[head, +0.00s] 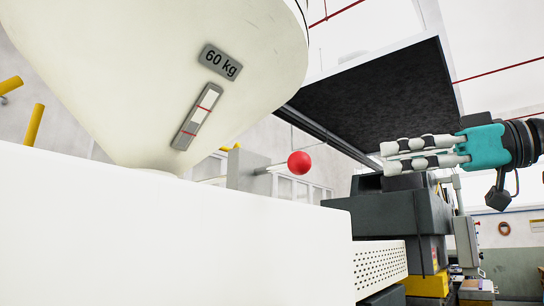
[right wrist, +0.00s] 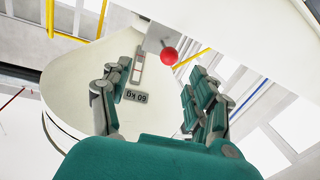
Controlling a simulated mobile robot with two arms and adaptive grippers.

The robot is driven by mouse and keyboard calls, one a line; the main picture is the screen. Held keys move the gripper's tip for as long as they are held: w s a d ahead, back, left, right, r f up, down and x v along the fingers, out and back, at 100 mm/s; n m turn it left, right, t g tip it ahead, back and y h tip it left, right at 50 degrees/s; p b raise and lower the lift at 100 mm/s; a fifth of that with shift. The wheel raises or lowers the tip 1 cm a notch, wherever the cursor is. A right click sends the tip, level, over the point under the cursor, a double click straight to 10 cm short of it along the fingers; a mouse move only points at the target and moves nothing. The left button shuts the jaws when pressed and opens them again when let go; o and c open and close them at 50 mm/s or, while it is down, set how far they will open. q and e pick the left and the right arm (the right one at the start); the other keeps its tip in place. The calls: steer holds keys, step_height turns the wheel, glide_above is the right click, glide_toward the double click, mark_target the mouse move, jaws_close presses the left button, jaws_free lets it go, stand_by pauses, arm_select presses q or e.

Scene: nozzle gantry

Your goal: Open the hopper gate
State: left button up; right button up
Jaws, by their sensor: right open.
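The cream hopper (head: 130,60) hangs large at the upper left of the head view, with a "60 kg" label and a sight gauge on it. A red ball knob (head: 300,162) sits on a thin rod just right of the hopper's lower end. The gate itself cannot be made out behind the white housing. My right gripper (head: 384,157) is open and empty, right of the knob and apart from it, its fingers pointing left. In the right wrist view the knob (right wrist: 169,56) shows beyond the fingertips, between them. My left gripper is not in view.
A white housing (head: 170,245) fills the lower left, below the hopper and knob. A dark machine block (head: 385,213) stands below my right gripper. A large dark panel (head: 385,95) hangs above. Open space lies between the knob and my fingertips.

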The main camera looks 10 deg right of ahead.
mark_target(300, 161)
steer(key=shift+n, duration=0.5)
steer(key=p+x, duration=0.1)
steer(key=x, duration=0.4)
steer(key=s+a+r+p+x, duration=0.1)
steer(key=p+x, duration=0.1)
steer(key=x, duration=0.3)
steer(key=s+a+p+x, duration=0.1)
steer(key=x, duration=0.4)
steer(key=shift+r+p, duration=0.3)
steer(key=shift+p, duration=0.1)
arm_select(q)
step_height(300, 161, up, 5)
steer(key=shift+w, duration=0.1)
arm_select(e)
steer(key=shift+d, duration=0.1)
steer(key=shift+c, duration=1)
jaws_close()
